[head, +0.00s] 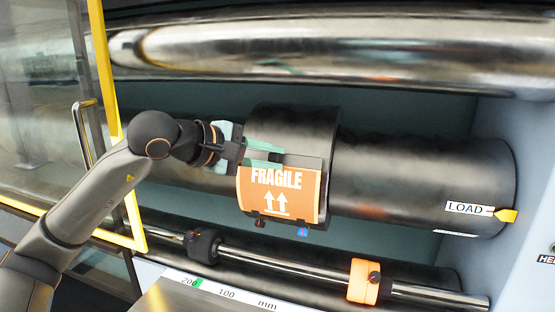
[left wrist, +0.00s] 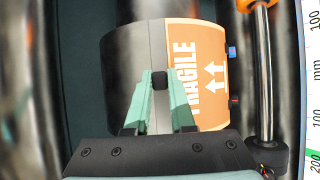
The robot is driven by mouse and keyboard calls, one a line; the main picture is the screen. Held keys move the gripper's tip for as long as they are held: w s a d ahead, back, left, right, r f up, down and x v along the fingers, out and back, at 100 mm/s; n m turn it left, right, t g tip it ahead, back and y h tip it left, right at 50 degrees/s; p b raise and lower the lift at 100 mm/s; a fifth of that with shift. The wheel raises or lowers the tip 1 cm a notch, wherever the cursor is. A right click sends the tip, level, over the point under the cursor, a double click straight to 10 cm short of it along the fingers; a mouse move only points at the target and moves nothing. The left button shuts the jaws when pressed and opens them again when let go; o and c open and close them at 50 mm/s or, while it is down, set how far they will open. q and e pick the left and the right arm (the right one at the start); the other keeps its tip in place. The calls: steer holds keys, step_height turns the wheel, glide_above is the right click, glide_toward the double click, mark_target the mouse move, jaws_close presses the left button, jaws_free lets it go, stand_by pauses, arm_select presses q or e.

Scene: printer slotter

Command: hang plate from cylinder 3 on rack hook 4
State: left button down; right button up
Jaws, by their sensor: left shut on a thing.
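The plate (head: 280,192), orange with white FRAGILE lettering and two up arrows, lies curved against a wide black sleeve on the large black cylinder (head: 420,180). It also shows in the left wrist view (left wrist: 205,62), right of the fingers. My left gripper (head: 270,155) reaches in from the left, its teal fingers at the plate's upper edge. In the left wrist view the fingertips (left wrist: 160,82) come together on a small dark piece at that edge. I take them as shut on the plate. No rack hook shows. My right gripper is out of view.
A shiny roller (head: 330,45) runs above the cylinder. Below is a thin rail (head: 285,264) with a black collar (head: 203,245) and an orange collar (head: 364,281). A yellow door frame (head: 104,65) stands left, close to my arm. A LOAD label (head: 466,208) marks the cylinder's right end.

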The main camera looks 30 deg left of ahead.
arm_select(q)
steer(key=shift+s+d+r, duration=0.2)
steer(key=shift+s+r, duration=0.25)
steer(key=shift+s, duration=0.4)
steer(key=shift+s+d+r, duration=0.15)
steer(key=shift+s+r, duration=0.25)
steer(key=shift+s, duration=0.4)
steer(key=c, duration=1.3)
jaws_free()
steer(key=shift+c, duration=0.2)
jaws_close()
